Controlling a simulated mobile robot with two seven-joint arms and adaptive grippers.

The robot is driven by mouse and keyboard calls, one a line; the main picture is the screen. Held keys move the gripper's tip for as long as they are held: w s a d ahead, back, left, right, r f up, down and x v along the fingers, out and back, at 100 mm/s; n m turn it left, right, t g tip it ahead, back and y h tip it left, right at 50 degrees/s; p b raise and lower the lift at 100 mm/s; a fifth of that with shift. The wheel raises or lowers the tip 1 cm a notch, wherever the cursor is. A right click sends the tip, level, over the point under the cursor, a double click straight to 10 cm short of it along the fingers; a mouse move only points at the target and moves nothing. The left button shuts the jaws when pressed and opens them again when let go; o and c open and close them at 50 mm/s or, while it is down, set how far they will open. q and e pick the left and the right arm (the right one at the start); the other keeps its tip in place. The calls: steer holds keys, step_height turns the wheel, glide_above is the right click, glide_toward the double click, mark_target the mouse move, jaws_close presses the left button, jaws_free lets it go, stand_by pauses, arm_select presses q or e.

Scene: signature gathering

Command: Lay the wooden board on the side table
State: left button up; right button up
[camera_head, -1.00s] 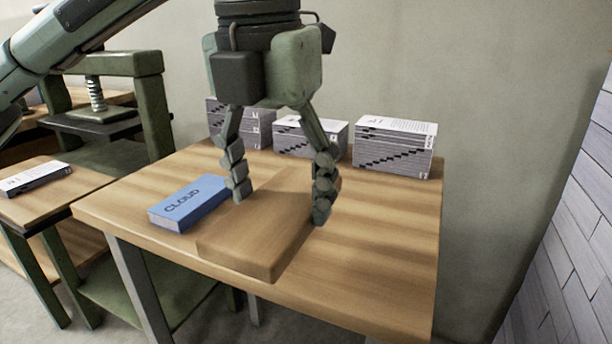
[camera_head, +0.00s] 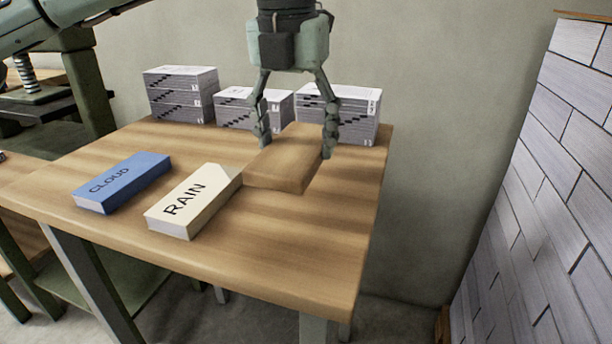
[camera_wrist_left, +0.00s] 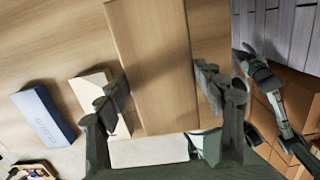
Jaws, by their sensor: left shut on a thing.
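The wooden board (camera_head: 284,168) is a plain, thick, light-brown block. My left gripper (camera_head: 297,146) is shut on it from above, with one finger on each side. The board is at or just above the wooden table (camera_head: 270,240), right of the RAIN block; I cannot tell whether it touches the top. In the left wrist view the board (camera_wrist_left: 155,60) runs between the fingers of my left gripper (camera_wrist_left: 160,85). A dark jointed metal part (camera_wrist_left: 268,85) at the right of that view looks like my right gripper; its opening is unclear.
A white RAIN block (camera_head: 190,203) and a blue CLOUD block (camera_head: 122,183) lie left of the board. Several grey printed stacks (camera_head: 180,95) stand along the back. A tall grey stack (camera_head: 550,180) stands at the right. The table's front right is clear.

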mark_target(314, 152)
arm_select(q)
steer(key=s+d+f, duration=0.2)
steer(key=shift+d, duration=0.3)
step_height(314, 152, down, 4)
steer(key=shift+r, duration=0.2)
steer(key=shift+f, duration=0.25)
arm_select(e)
step_height(314, 152, down, 2)
steer(key=shift+a+f, duration=0.1)
steer(key=shift+a, duration=0.05)
